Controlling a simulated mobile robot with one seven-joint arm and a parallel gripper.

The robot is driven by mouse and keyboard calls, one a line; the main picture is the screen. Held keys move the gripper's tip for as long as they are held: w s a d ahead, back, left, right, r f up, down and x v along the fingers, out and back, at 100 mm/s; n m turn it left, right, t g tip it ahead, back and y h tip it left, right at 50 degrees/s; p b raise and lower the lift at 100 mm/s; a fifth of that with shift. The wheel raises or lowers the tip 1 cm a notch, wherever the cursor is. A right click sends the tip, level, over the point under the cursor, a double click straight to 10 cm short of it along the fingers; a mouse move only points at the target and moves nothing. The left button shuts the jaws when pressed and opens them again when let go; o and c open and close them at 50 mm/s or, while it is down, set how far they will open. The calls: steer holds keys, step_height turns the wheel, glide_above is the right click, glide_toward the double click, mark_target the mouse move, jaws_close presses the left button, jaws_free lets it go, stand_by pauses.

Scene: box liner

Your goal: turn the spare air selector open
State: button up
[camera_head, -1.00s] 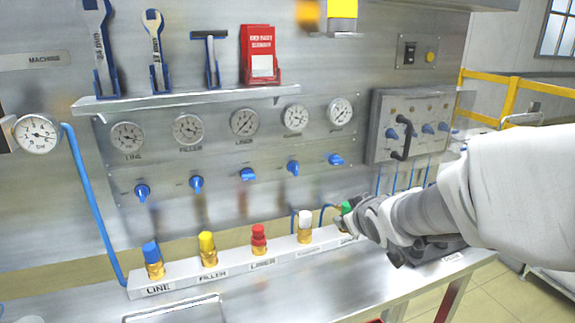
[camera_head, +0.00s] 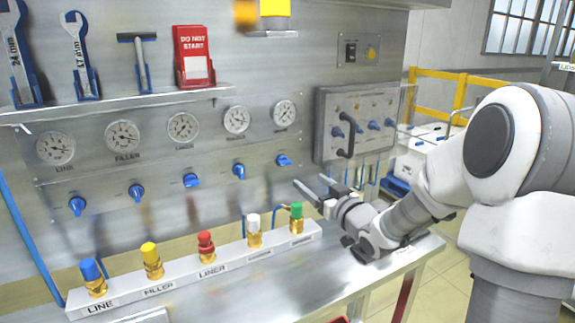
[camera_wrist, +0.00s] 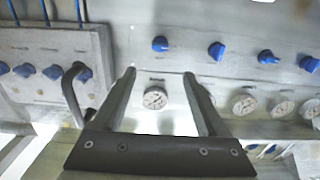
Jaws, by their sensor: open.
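A row of blue selectors runs under the gauges on the steel panel. The rightmost selector (camera_head: 283,160), under the rightmost gauge (camera_head: 284,112), has its handle lying roughly sideways. I cannot read a "spare" label on any of them. My gripper (camera_head: 312,186) is open and empty, below and right of that selector, its fingers pointing toward the panel. In the wrist view, which looks upside down, the fingers (camera_wrist: 159,73) frame a gauge (camera_wrist: 155,97), and a blue selector (camera_wrist: 160,44) shows between and beyond the tips. The fingers appear apart from it.
A grey control box (camera_head: 352,125) with several blue knobs and a black handle (camera_head: 347,137) stands out right of the panel. Below is a white block (camera_head: 215,277) with coloured brass-based knobs; the green one (camera_head: 296,218) is near my gripper. A tool shelf (camera_head: 120,104) is above.

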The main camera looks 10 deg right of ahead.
mark_target(286, 163)
steer(key=x, duration=1.3)
steer(key=shift+w+a+f, duration=0.1)
steer(key=shift+w, duration=0.15)
steer(key=shift+c, duration=0.3)
jaws_close()
